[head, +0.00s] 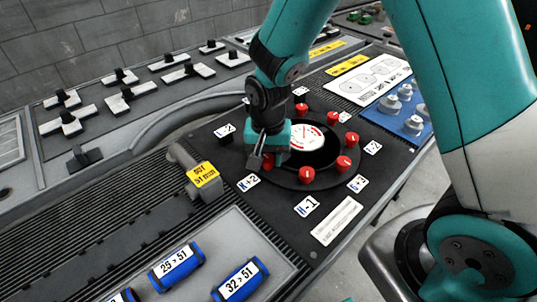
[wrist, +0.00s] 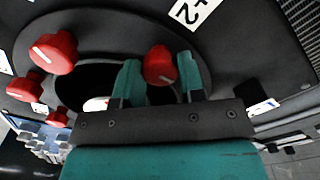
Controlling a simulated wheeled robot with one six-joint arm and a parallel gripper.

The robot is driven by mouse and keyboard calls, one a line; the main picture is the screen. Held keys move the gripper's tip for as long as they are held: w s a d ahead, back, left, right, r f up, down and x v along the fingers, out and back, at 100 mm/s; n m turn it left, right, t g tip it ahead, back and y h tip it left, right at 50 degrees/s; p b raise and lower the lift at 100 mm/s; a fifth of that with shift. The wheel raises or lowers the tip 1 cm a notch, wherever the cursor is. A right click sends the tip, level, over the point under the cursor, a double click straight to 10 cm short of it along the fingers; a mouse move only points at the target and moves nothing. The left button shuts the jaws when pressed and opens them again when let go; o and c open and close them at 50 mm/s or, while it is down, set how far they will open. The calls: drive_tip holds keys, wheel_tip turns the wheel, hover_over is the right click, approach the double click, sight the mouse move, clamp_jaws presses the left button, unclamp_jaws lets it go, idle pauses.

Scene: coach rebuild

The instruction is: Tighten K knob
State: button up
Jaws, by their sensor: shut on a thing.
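The K knob (wrist: 160,66) is a round red knob with a pale pointer line. In the wrist view it sits between the two teal fingers of my gripper (wrist: 161,80), which is shut on it. A white label ending in "+2" (wrist: 193,12) lies beyond the knob. In the head view my gripper (head: 268,152) reaches down to the left side of the round dial, next to the "K+2" label (head: 248,183). The gripper mostly hides the knob there, so its pointer direction cannot be told in that view.
Other red knobs (head: 307,175) ring the white gauge (head: 306,137), close to my gripper. A pipe piece with a yellow tag (head: 203,175) stands to the left. Blue labelled cylinders (head: 176,267) lie in front. A blue plate with grey knobs (head: 403,112) is at the right.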

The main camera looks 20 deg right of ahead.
sight(268, 158)
drive_tip(key=shift+w, duration=0.1)
drive_tip(key=o, duration=0.9)
wheel_tip(268, 158, up, 18)
drive_tip(key=shift+f, duration=0.25)
drive_tip(key=s+a+r+n+y, duration=0.1)
drive_tip(key=s+n, duration=0.3)
drive_tip(key=s, duration=0.2)
drive_tip(key=s+a+r+n+y, duration=0.1)
drive_tip(key=s+a+n, duration=0.1)
drive_tip(key=s+n, duration=0.2)
drive_tip(key=s+a+r+n+y, duration=0.1)
drive_tip(key=s+n, duration=0.3)
drive_tip(key=s, duration=0.4)
drive_tip(key=shift+s+a+r+n+y+p, duration=0.2)
drive_tip(key=shift+s+r+n+y+p, duration=0.2)
drive_tip(key=shift+y, duration=0.2)
